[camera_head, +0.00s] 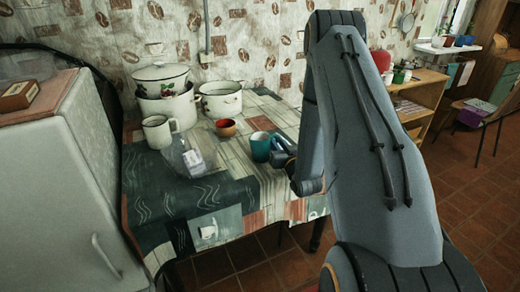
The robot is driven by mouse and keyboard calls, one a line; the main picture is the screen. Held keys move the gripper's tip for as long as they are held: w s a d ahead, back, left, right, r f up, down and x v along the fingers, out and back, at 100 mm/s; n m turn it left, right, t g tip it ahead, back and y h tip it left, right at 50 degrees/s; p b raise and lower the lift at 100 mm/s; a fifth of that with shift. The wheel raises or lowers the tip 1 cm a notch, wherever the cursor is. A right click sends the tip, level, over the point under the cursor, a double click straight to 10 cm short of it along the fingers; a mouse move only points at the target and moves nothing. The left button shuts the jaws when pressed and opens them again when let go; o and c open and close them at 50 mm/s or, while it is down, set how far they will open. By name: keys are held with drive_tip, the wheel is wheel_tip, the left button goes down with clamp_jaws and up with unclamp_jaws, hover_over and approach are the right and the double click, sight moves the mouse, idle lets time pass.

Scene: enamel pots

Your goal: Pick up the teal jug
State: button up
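The teal jug (260,147) stands upright on the table, right of the small red bowl and close to the table's right side. My gripper (279,151) is low at the jug's right side, very near it or touching it. Its finger parts show only in small pieces beside the jug. My own arm covers part of the view to the right of it. I cannot tell whether the fingers are apart or closed on the jug's side or handle.
The table (170,205) also holds a red bowl (226,128), a white mug (158,132), a white pot (221,101), stacked enamel pots (167,108) and a clear plastic bag (187,158). A white fridge (60,180) stands left. The table's front part is mostly clear.

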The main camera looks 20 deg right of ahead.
clamp_jaws()
idle(0.3)
